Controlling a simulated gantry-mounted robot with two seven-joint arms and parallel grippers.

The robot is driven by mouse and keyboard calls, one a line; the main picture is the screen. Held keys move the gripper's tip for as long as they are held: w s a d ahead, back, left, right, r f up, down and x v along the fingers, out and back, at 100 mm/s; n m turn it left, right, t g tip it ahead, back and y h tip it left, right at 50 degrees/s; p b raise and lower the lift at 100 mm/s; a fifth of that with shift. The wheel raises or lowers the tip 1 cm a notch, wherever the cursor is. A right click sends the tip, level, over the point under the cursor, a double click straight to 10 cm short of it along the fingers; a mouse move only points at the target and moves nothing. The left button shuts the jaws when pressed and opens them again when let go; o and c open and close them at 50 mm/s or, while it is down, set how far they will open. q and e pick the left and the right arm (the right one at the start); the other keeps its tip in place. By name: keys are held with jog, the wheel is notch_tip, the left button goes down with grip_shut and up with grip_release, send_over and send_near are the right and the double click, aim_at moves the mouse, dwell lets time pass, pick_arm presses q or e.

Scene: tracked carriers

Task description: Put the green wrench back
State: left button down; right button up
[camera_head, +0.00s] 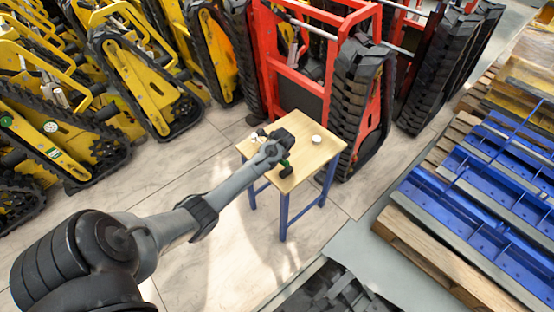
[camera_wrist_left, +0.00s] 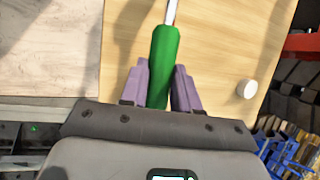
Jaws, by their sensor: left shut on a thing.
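The green wrench's green handle (camera_wrist_left: 164,62) sits between the two purple fingers of my left gripper (camera_wrist_left: 160,82) in the left wrist view. A thin metal shaft runs from the handle out of the top of that view. In the head view a bit of green (camera_head: 287,171) shows beside my left gripper (camera_head: 284,158), above the small wooden table (camera_head: 318,160). The gripper is shut on the handle. I cannot tell whether the tool touches the tabletop. My right gripper is not in view.
A small white cylinder (camera_head: 316,139) stands on the table, also in the left wrist view (camera_wrist_left: 246,89). A red tracked carrier (camera_head: 290,75) is right behind the table, yellow ones (camera_head: 150,80) to the left. Blue metal parts (camera_head: 490,190) lie on pallets at right. Floor in front is mostly clear.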

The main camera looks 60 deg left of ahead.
pick_arm(q)
notch_tip(320, 180, down, 2)
jog(key=shift+f+b, duration=0.1)
jog(key=shift+b, duration=0.2)
jog(key=c, duration=0.8)
grip_release()
jog(key=shift+f, duration=0.1)
